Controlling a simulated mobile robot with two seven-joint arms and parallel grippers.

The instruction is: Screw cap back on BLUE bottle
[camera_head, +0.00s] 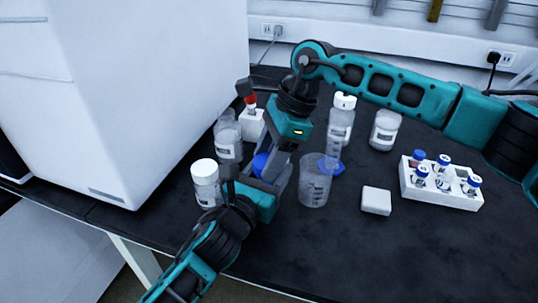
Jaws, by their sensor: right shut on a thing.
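A blue cap (261,164) shows at the fingers of my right gripper (272,168), which points down and is shut on it. Any bottle body below the cap is hidden by the grippers. My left gripper (257,186) comes in from below, close to and overlapping the right one in the picture. Its fingers lie around the area under the cap, but whether they touch anything is hidden. I cannot tell whether the cap sits on a bottle's neck.
A white-capped bottle (206,183) and a clear bottle (228,139) stand left. A beaker (314,184), a blue-based cylinder (333,148), a white-topped bottle (341,117), a jar (385,130), a white block (376,201) and a vial rack (440,195) stand right. The front right is clear.

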